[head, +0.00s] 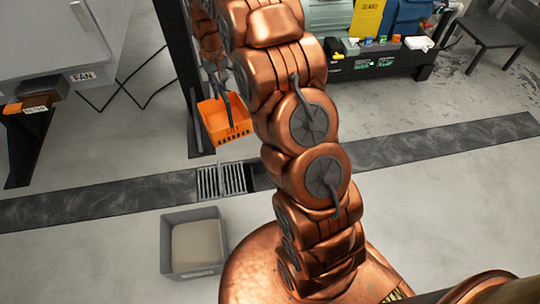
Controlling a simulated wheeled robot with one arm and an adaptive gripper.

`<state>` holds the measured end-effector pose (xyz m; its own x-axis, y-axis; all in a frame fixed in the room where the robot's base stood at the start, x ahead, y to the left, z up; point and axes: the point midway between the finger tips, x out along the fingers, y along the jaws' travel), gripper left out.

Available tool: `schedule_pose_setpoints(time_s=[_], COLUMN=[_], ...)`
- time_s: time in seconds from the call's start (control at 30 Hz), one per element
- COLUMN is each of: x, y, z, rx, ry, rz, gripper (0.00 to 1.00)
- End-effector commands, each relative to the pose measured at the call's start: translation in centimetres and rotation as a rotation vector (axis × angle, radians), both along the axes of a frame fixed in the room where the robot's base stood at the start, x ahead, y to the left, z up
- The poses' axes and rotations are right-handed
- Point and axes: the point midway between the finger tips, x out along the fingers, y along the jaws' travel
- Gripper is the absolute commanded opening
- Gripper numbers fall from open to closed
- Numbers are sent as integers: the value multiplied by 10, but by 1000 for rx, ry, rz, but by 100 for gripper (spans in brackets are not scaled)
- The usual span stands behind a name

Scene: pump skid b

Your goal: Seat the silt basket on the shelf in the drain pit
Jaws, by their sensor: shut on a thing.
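The orange silt basket (222,131), marked "SILT" with a row of dark slots low on its front, hangs upright in the air left of my arm. My gripper (227,103) is shut on it from above, though the grip itself is small and partly dark. The basket appears above and behind the metal drain grate (208,182) in the dark floor channel. A dark opening (262,178), perhaps the drain pit, shows just right of the grate. My arm hides its right part, and I cannot see the shelf inside.
A grey bin (165,247) with a beige filling stands on the floor in front of the channel. A dark post (178,60) stands close left of the basket. A cabinet labelled FAN (60,40) is at left, machinery and a dark table (487,33) at back right.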

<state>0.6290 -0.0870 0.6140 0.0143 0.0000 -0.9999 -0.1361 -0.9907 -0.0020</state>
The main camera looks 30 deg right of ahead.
Motion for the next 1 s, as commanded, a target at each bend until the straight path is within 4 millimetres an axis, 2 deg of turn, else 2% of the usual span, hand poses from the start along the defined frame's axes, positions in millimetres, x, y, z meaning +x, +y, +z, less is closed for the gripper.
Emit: schedule_pose_setpoints(time_s=[0.03, 0.1, 0.57, 0.8, 1.0], x=[0, 0, -12, -29, -45], y=[-9, -20, -87, -119, -141], z=[-29, -54, -226, -315, -378], rx=[1, 1, 1, 0, -1], ry=[4, 6, 6, 5, 3], rz=[-14, -31, -138, -194, -234], gripper=[0, 0, 0, 0, 0])
